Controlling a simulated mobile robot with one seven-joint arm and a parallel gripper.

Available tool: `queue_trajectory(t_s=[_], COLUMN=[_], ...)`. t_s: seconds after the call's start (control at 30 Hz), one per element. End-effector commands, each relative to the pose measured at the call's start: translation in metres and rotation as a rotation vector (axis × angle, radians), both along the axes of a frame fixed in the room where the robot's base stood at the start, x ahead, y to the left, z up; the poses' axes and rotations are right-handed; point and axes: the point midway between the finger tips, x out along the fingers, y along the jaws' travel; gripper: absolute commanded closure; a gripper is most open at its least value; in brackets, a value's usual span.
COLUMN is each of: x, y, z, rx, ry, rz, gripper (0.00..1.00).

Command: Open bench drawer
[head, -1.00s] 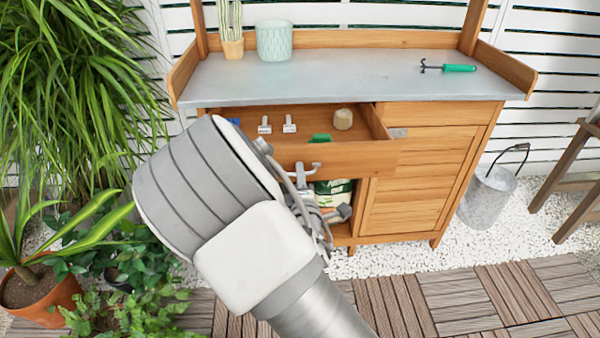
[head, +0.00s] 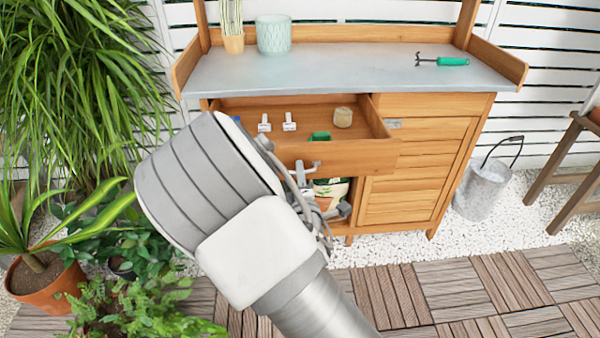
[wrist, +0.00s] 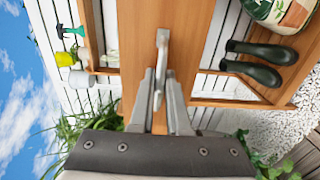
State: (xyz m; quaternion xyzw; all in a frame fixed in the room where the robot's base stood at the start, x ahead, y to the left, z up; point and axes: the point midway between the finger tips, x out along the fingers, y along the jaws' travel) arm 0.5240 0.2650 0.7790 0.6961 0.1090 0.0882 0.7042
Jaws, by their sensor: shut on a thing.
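The wooden bench drawer (head: 352,155) is pulled well out of the potting bench (head: 412,100), in the upper left of its front. Its inside shows from above in the head view. My gripper (wrist: 159,80) is shut on the metal drawer handle (wrist: 163,48), with a finger on each side of it in the wrist view. The drawer front (wrist: 188,40) fills the middle of that view. In the head view my wrist hides the drawer's left part, and the fingers are hard to make out.
The drawer holds two white T-shaped tags (head: 289,122), a small jar (head: 343,117) and a green item (head: 320,136). A printed bag (head: 330,192) stands below it. A metal bucket (head: 483,188) is at right, a potted plant (head: 45,285) at left. Decking (head: 460,290) in front is clear.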

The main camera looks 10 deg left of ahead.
Motion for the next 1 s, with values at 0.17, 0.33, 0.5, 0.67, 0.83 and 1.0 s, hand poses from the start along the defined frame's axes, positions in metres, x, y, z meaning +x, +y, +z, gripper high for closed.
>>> queue_trajectory(t_s=[0.17,0.33,0.5,0.67,0.83,1.0], x=[0.0,0.0,0.0,-0.002,-0.018,-0.053], y=[0.001,0.001,0.0,0.0,-0.005,-0.015], z=[0.0,0.0,0.0,0.0,0.002,0.003], rx=[0.0,0.0,0.0,0.0,0.0,-0.002], ry=[0.0,0.0,0.0,0.0,0.002,0.004], rz=[0.003,0.002,0.001,0.001,0.0,0.002], gripper=[1.0,0.57,0.55,0.55,0.55,0.55])
